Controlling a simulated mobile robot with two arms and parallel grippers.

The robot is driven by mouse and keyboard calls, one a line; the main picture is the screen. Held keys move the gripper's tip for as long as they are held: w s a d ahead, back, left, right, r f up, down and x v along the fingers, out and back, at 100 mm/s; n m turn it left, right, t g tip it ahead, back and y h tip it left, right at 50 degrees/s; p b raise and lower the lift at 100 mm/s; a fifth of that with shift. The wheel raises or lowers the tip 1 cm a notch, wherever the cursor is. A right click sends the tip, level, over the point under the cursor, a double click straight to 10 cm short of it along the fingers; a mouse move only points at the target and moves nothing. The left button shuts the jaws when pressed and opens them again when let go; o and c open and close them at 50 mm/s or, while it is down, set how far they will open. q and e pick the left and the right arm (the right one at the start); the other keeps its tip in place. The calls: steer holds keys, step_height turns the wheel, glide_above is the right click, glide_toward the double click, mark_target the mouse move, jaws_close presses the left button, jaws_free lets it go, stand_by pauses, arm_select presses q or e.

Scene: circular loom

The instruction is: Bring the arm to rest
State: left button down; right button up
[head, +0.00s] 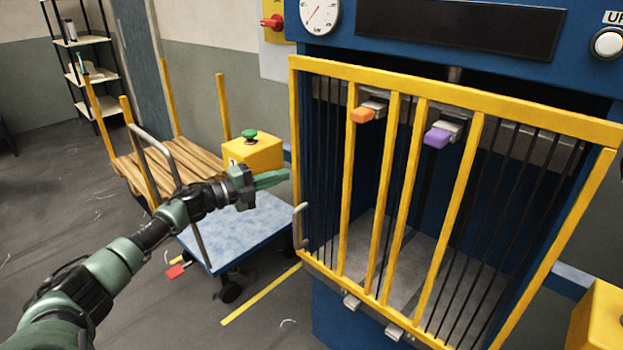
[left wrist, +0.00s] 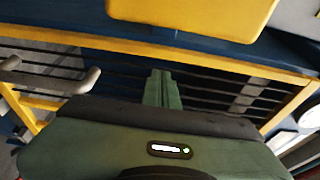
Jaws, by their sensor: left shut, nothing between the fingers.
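My left arm comes in from the lower left in the head view, and its green gripper (head: 272,179) points right. The gripper is shut and empty. It hangs above a blue-topped cart and to the left of the yellow guard gate (head: 383,195) of the blue machine, apart from the gate's handle (head: 299,225) in the picture. In the left wrist view the closed fingers (left wrist: 162,88) show in front of the gate's bars, with the grey handle (left wrist: 80,80) to their left. My right gripper is not in view.
The blue-topped cart (head: 240,228) stands below the gripper. A yellow box with a green button (head: 254,150) is just behind it. A trolley of wooden boards (head: 175,165) and a shelf rack (head: 85,45) stand at left. Open floor (head: 60,190) lies at far left.

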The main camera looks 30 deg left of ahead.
arm_select(q)
steer(key=v, duration=0.4)
steer(key=shift+s+d+f, duration=0.1)
steer(key=shift+s, duration=0.25)
steer(key=s+f+n+g+y, duration=0.1)
steer(key=s+f+n+y, duration=0.2)
steer(key=f, duration=0.8)
steer(key=s+a+f+n+y, duration=0.15)
steer(key=f+n, duration=0.35)
steer(key=f, duration=0.5)
steer(key=s+f+n+g+y, duration=0.1)
steer(key=s+f+n+y, duration=0.25)
steer(key=f, duration=0.75)
steer(key=s+d+f+n+g+y+p, duration=0.1)
steer(key=s+d+f+n+g, duration=0.15)
steer(key=s+f, duration=0.55)
steer(key=s+d+f+n+g+y, duration=0.15)
steer(key=s+d+f+n, duration=0.35)
steer(key=f, duration=0.6)
steer(key=s+d+f+g, duration=0.3)
steer(key=s+d, duration=0.3)
steer(key=s, duration=0.5)
steer(key=s+d+f+n+g+h, duration=0.1)
steer(key=s+d+f+g, duration=0.2)
steer(key=s+d+f, duration=0.3)
steer(key=s+d+f+n+g+h, duration=0.1)
steer(key=s+d+f, duration=0.4)
steer(key=s, duration=1.1)
steer(key=shift+d+g, duration=0.8)
steer(key=shift+g, duration=0.1)
